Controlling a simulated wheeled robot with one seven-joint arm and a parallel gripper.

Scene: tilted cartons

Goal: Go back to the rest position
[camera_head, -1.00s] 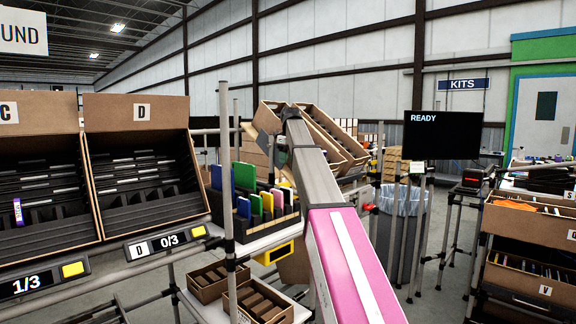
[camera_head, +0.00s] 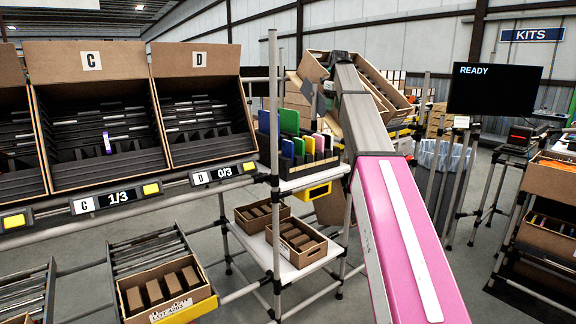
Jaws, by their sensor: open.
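My arm reaches away from me, a pink link in front and a grey link beyond it. The grey link ends at a dark joint in front of tilted cartons. Small grey and dark parts of my arm hang just left of the grey link. Nothing is seen held.
Carton C (camera_head: 92,62) and carton D (camera_head: 199,60) tilt on the rack at left. A black divided bin (camera_head: 306,160) with coloured folders stands left of my arm. Small brown boxes (camera_head: 297,238) sit on a shelf below. A READY screen (camera_head: 495,91) stands at right.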

